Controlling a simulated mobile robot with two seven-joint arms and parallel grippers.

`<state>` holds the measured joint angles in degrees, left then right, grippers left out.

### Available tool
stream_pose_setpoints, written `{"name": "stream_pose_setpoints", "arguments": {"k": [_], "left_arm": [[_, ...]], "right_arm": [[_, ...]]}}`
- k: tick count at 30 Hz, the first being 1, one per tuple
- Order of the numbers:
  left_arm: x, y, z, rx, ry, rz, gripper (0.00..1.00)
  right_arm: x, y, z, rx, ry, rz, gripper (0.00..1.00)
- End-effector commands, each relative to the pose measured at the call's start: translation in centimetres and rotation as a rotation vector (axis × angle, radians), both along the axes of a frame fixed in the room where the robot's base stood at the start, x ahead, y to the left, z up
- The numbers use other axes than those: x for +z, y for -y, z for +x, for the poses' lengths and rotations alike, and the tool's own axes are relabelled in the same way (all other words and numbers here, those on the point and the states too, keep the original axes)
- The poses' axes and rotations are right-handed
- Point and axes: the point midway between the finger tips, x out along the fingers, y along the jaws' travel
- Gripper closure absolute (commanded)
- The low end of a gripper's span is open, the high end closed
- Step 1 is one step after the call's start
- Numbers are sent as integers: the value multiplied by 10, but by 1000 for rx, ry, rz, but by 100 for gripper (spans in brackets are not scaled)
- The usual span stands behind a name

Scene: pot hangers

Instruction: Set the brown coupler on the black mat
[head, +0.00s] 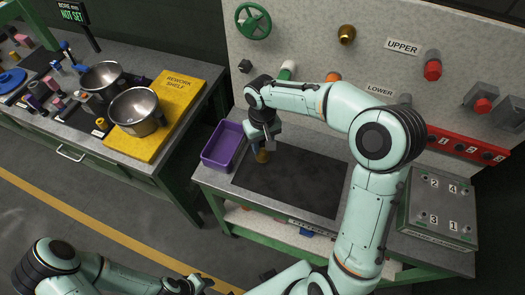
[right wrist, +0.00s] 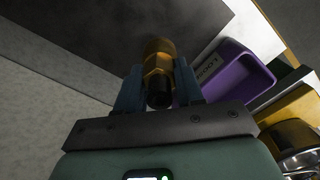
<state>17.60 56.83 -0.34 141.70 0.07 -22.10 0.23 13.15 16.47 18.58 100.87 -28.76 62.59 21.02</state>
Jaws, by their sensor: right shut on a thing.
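The brown coupler (head: 262,156), a brass-brown fitting, is held upright between the fingers of my right gripper (head: 264,146). In the right wrist view the coupler (right wrist: 158,72) sits between the two blue-grey fingers (right wrist: 158,88). The black mat (head: 310,182) lies flat on the bench and also shows in the right wrist view (right wrist: 95,30). The coupler is over the mat's far left part; I cannot tell whether its lower end touches the mat. My left gripper (head: 200,283) is low at the bottom edge, away from the bench, and its fingers are unclear.
A purple tray (head: 222,146) stands just left of the mat. A grey button box (head: 440,208) is at the right. Steel pots (head: 137,111) stand on the left bench. The rest of the mat is clear.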

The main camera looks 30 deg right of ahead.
Motion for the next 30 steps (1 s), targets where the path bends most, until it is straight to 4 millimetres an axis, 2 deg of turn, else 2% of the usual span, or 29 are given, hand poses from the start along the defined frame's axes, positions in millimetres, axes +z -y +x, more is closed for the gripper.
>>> {"name": "stream_pose_setpoints", "arguments": {"k": [9, 19, 20, 21, 22, 30], "left_arm": [[-4, 0, -3, 0, -3, 0, 57], [-6, 0, -4, 0, -5, 1, 57], [-5, 0, -4, -1, -5, 1, 57], [-5, 0, -4, 0, -4, 0, 57], [-5, 0, -4, 0, -4, 0, 57], [-5, 0, -4, 0, -4, 0, 57]], "right_arm": [[-41, 0, -1, 0, -3, 1, 100], [-43, 0, 0, 0, -1, 1, 100], [-43, 0, 0, 0, -1, 1, 57], [-43, 0, 0, 0, -1, 1, 44], [-43, 0, 0, 0, -1, 1, 38], [-42, 0, 0, 0, -1, 1, 38]]}}
